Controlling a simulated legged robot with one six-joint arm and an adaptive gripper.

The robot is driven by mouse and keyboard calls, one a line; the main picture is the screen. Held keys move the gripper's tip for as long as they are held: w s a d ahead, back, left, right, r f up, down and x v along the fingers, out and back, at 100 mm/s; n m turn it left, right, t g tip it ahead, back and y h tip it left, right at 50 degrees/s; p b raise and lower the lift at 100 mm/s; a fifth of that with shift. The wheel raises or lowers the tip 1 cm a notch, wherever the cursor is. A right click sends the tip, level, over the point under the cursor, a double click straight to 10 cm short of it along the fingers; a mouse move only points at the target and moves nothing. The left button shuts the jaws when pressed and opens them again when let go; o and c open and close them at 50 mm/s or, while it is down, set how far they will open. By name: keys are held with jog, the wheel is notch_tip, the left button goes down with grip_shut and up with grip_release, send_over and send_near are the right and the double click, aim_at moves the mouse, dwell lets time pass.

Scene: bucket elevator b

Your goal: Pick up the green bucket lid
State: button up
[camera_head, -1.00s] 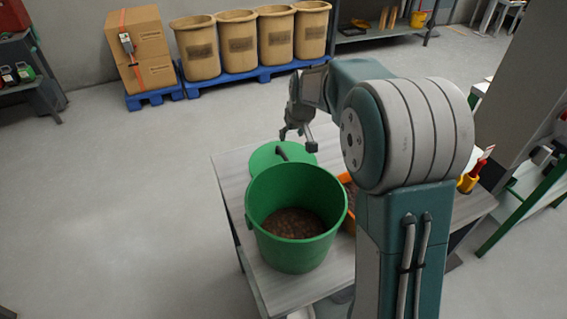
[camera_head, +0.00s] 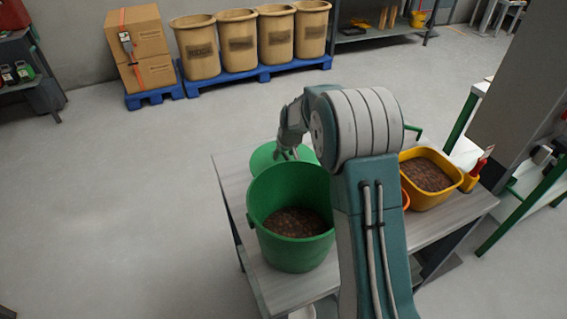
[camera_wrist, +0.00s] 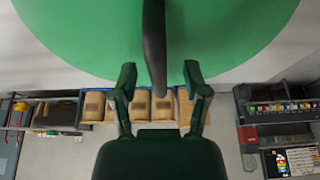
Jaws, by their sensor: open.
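The green bucket lid (camera_head: 262,158) lies at the far side of the table, behind the green bucket (camera_head: 288,250), and is partly hidden by the bucket and my arm. In the wrist view the lid (camera_wrist: 90,35) fills the top, with its dark handle (camera_wrist: 154,40) running down the middle. My gripper (camera_head: 287,154) is at the lid. In the wrist view my gripper (camera_wrist: 159,75) is open, with one finger on each side of the handle. A gap shows between the handle and each finger.
The green bucket holds brown granular material and stands close in front of the lid. A yellow container (camera_head: 451,167) with similar material is on the table (camera_head: 284,291) to the right, by a mostly hidden orange one (camera_head: 406,199). Open floor lies left.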

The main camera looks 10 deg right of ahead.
jog(key=shift+w+f, duration=0.15)
jog(key=shift+f, duration=0.05)
grip_shut()
jog(key=shift+r, duration=0.1)
